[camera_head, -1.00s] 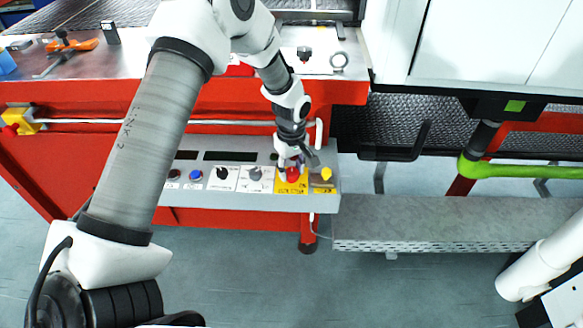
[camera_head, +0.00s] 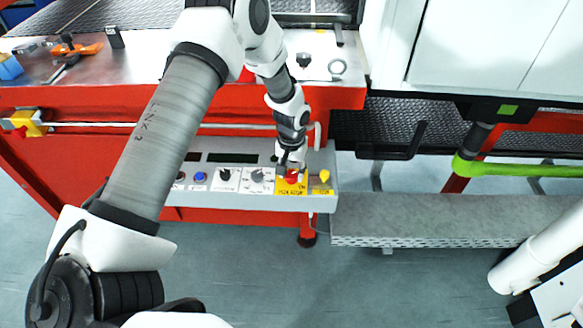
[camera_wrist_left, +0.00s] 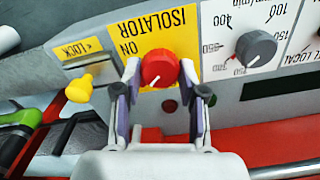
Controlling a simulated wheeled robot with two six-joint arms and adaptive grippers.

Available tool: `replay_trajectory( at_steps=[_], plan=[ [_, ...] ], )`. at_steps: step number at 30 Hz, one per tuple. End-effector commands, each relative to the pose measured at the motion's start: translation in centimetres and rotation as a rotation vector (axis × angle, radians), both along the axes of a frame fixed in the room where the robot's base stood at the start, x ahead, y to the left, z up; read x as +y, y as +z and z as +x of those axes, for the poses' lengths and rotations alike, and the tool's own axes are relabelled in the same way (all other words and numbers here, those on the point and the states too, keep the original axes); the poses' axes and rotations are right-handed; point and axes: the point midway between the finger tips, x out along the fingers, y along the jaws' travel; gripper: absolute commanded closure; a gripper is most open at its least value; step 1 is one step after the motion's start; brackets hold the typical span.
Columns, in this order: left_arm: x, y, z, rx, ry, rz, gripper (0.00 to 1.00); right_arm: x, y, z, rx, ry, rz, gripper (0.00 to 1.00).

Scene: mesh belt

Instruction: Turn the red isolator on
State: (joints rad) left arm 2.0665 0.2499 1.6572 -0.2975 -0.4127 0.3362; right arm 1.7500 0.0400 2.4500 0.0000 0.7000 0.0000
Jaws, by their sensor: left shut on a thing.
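The red isolator (camera_head: 292,177) is a round red knob on a yellow label plate, on the grey control panel (camera_head: 320,203). In the left wrist view the red isolator (camera_wrist_left: 160,66) shows a white pointer line towards the lower left, and the plate reads ISOLATOR and ON, upside down. My left gripper (camera_head: 290,168) is at the knob; in the left wrist view its two fingers (camera_wrist_left: 160,72) are shut on the knob's left and right sides. My right gripper is not in view.
A yellow lock knob (camera_wrist_left: 80,88) sits just beside the isolator, left of it in the wrist view. A grey dial (camera_wrist_left: 256,48) sits on the other side. A grey perforated ledge (camera_head: 450,222) lies right of the panel. The floor in front is clear.

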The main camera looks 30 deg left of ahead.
Motion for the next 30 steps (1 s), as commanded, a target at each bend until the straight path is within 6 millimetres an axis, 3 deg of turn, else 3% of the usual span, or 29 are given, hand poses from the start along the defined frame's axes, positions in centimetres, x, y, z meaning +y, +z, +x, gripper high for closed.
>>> replay_trajectory(
  at_steps=[18,30],
  plan=[
    [-0.09,-0.05,-0.01,0.0,-0.547,0.0,0.94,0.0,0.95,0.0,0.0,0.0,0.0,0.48],
    [-0.11,-0.07,-0.02,0.0,-0.715,0.0,0.94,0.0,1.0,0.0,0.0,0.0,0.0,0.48]
  ],
)
